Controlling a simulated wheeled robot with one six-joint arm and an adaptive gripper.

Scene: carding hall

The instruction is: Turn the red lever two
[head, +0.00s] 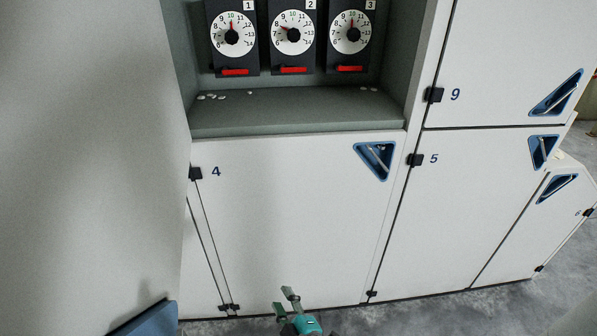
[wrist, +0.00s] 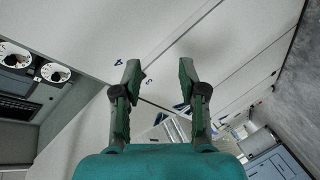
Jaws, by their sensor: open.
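The red lever two (head: 292,69) lies level under the dial marked 2 (head: 293,34), on the middle of three dark panels in a recess at the top of the head view. That dial's red pointer points left and a little up. My gripper (head: 284,301) is at the bottom of the head view, low in front of the cabinet and far below the lever. In the wrist view my gripper (wrist: 159,70) is open, with nothing between its fingers. Dials show at that view's left edge, but I cannot tell which is number two.
Similar red levers one (head: 235,72) and three (head: 351,68) flank lever two. A grey-green shelf (head: 300,112) with small white bits lies below the panels. White door 4 (head: 290,230) and door 5 (head: 455,220) have blue triangular handle recesses. A plain pale surface fills the left.

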